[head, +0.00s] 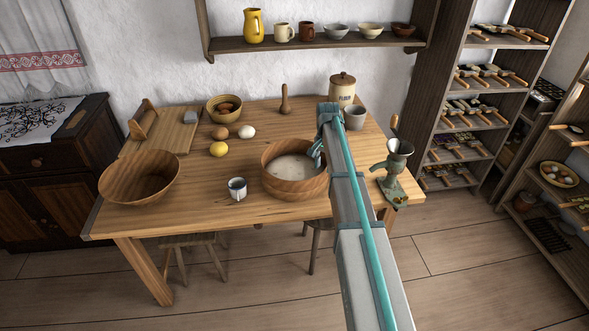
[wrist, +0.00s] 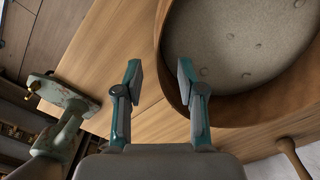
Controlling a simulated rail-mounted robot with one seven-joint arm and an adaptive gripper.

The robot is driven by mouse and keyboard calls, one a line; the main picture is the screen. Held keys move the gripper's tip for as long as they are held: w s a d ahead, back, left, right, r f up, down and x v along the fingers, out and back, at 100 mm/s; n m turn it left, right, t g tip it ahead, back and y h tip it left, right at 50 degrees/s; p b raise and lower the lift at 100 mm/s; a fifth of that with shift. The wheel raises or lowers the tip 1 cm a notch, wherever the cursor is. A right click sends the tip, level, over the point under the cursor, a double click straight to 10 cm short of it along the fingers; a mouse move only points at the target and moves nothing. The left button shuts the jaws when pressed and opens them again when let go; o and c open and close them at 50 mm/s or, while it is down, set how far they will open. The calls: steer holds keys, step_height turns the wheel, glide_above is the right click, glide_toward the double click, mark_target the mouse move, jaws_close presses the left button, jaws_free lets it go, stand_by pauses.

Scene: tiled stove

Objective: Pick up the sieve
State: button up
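The sieve (head: 283,188), a round wooden hoop with a pale grey bottom, lies on the table near its middle. In the wrist view its hoop (wrist: 243,108) and grey bottom fill the upper right. My gripper (head: 318,155) is at the sieve's right rim in the head view, partly hidden by my arm. In the wrist view my gripper (wrist: 160,72) is open with nothing held. The right finger overlaps the hoop's edge in the picture, and the left finger is over bare table outside it. I cannot tell whether either finger touches the hoop.
A meat grinder (head: 393,172) stands at the table's right end, a flour jar (head: 342,88) and grey cup (head: 355,118) behind. The front middle of the table is clear.

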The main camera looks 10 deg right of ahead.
steer(key=p, duration=0.3)
glide_above(322, 190)
steer(key=shift+w+f, duration=0.25)
steer(key=shift+f, duration=1.35)
steer(key=shift+w+f, duration=0.2)
steer(key=shift+f, duration=1.35)
jaws_close()
